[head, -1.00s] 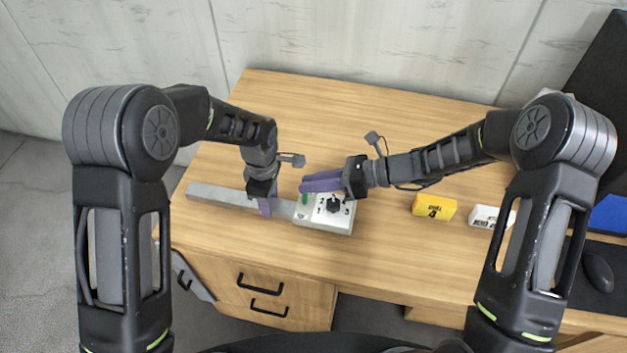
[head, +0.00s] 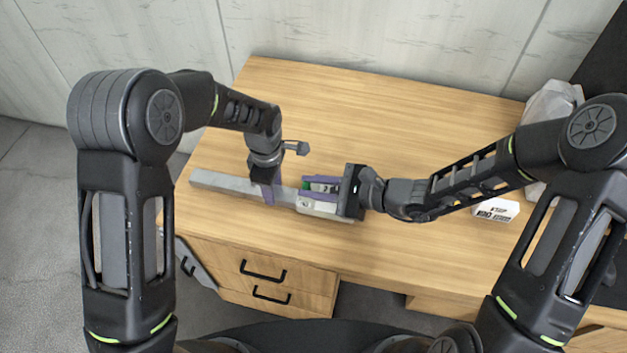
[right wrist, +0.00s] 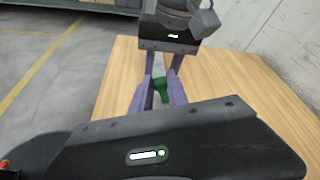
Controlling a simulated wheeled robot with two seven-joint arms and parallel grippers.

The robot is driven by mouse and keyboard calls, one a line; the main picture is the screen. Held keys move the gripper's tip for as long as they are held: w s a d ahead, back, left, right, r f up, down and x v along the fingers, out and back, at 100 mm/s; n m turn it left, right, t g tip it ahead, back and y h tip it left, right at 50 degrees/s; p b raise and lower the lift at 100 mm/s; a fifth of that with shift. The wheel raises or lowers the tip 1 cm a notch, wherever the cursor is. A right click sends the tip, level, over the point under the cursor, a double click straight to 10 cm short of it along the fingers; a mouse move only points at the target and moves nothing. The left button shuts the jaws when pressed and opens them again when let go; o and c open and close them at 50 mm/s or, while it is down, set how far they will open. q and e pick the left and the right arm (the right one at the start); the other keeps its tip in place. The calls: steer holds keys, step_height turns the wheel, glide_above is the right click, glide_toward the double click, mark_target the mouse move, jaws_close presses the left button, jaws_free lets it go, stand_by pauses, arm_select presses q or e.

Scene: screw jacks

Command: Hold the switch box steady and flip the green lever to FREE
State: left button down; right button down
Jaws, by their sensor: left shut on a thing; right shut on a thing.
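The white switch box (head: 318,208) lies on the wooden table at the right end of a long grey bar (head: 225,185). My left gripper (head: 267,196) points down and is shut on the bar, just left of the box. My right gripper (head: 304,188) comes in level from the right over the box, its purple fingers shut on the green lever (head: 306,185). The green lever also shows between purple fingers in the right wrist view (right wrist: 160,86). My right gripper hides much of the box top, so the dial and lever markings cannot be read.
A white block with dark print (head: 496,210) stands on the table to the right, under my right arm. A crumpled pale bag (head: 552,103) is at the back right. The wooden table (head: 370,110) is clear behind the box.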

arm_select(q)
steer(key=shift+s+a+f, duration=0.15)
steer(key=shift+f, duration=0.05)
arm_select(e)
steer(key=shift+s, duration=0.1)
steer(key=c, duration=1.3)
jaws_free()
steer(key=shift+d, duration=0.1)
steer(key=v, duration=1.2)
steer(key=shift+s+f, duration=0.1)
steer(key=shift+s, duration=0.05)
arm_select(q)
steer(key=c, duration=0.8)
jaws_free()
steer(key=shift+r, duration=0.1)
steer(key=shift+o, duration=0.2)
